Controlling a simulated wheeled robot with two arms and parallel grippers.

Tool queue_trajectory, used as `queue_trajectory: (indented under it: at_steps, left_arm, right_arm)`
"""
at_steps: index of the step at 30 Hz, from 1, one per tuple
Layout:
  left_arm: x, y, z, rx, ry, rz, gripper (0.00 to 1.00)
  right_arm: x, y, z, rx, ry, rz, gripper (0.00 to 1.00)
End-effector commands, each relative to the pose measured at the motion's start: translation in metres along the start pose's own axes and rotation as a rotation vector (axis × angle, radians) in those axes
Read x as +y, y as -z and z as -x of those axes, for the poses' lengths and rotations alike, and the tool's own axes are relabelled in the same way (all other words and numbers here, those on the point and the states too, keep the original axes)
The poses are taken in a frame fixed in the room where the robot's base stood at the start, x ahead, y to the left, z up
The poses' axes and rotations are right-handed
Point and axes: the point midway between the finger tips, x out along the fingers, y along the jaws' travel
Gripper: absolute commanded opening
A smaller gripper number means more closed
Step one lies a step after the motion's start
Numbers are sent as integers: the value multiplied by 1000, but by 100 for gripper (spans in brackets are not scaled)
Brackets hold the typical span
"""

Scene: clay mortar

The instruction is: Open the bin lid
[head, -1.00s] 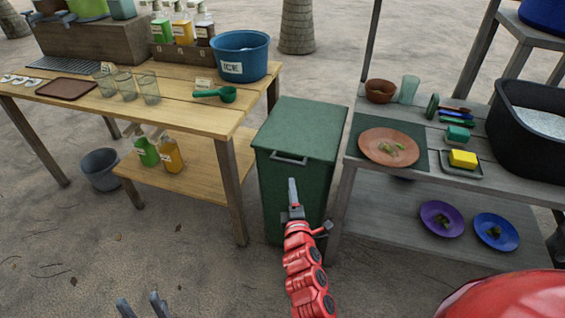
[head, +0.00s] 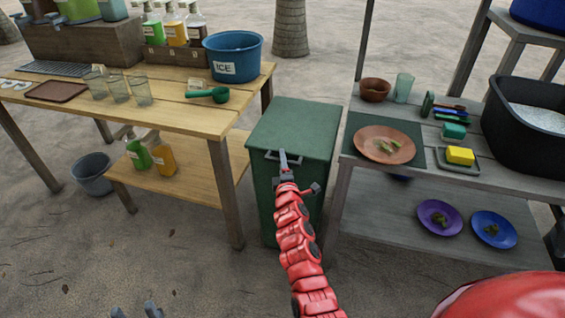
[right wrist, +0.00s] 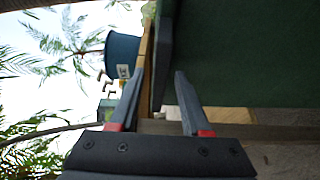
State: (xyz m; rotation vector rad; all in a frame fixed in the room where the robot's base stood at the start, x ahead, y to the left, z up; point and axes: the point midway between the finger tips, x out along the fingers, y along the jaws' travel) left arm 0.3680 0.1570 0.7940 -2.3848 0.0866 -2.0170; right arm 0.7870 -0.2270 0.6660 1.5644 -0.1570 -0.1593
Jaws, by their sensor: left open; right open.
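The green bin (head: 262,195) stands between the two tables with its flat lid (head: 297,125) down. A grey handle (head: 269,155) is at the lid's front edge, partly hidden behind my right gripper. My right gripper (head: 284,158) is open at that front edge in the head view. In the right wrist view its open fingers (right wrist: 160,100) point at the lid's dark edge (right wrist: 164,50), which lies across the gap between them. I cannot tell whether they touch it. My left gripper (head: 135,311) is open at the bottom edge, far from the bin.
The left wooden table (head: 160,105) holds glasses, a green scoop and a blue ice bucket (head: 234,56). The right table (head: 350,163), close beside the bin, holds a clay plate (head: 384,144), sponges and a black tub. A grey bucket (head: 93,174) stands on the sand at left.

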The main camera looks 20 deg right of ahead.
Motion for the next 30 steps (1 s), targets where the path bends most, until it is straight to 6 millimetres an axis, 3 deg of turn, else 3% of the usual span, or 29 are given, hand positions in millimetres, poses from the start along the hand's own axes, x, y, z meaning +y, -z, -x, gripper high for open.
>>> queue_trajectory:
  at_steps: [2,10,30]
  left_arm:
    - [0,0,0,0,0,0,50]
    - [0,0,0,0,0,0,50]
    - [0,0,0,0,0,0,50]
  right_arm:
    - [0,0,0,0,0,0,48]
    - [0,0,0,0,-1,0,1]
    - [0,0,0,0,0,-1,0]
